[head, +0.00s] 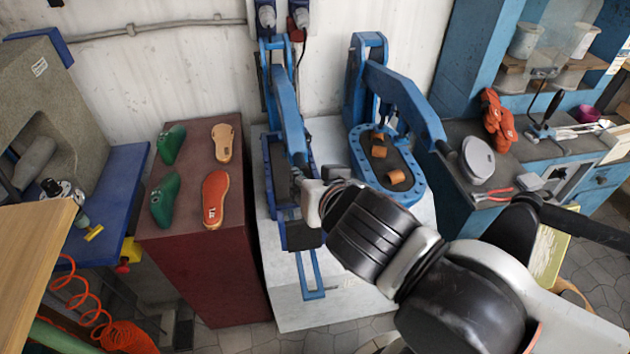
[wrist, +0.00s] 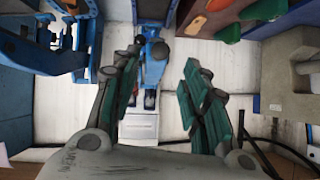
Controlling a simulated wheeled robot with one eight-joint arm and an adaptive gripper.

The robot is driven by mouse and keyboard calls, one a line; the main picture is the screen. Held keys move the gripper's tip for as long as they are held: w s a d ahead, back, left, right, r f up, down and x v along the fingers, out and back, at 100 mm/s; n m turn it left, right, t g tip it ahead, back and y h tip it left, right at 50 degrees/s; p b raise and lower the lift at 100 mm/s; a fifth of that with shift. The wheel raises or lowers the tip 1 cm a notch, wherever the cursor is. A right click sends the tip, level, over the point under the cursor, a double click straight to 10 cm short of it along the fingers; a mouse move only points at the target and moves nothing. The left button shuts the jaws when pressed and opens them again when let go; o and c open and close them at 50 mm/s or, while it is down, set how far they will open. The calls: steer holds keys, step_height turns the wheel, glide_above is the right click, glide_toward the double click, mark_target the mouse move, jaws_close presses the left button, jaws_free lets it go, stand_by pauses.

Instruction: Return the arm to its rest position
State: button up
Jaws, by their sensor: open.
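My gripper (wrist: 158,88) shows in the wrist view with its two green-padded fingers spread wide apart and nothing between them. In the head view my arm reaches in from the lower right, and its wrist is in front of the left blue press (head: 283,110). The gripper is mostly hidden there behind the wrist. The left press also shows beyond the fingers in the wrist view (wrist: 155,65). I cannot tell whether the gripper touches the press.
A maroon cabinet (head: 190,262) carries green lasts (head: 164,200) and orange and tan soles (head: 215,198). A second blue press (head: 368,75) stands right of the first. A blue workbench (head: 470,205) with tools and red gloves (head: 497,120) is at right; a grey machine (head: 60,110) at left.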

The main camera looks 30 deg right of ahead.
steer(key=shift+d+f+n+g+y+b, duration=0.1)
steer(key=shift+f+n+g+y+b, duration=0.45)
steer(key=shift+f+n+g+b, duration=0.45)
steer(key=shift+f+n+g+y+b, duration=0.6)
steer(key=shift+f+n+g, duration=0.5)
steer(key=shift+f, duration=0.4)
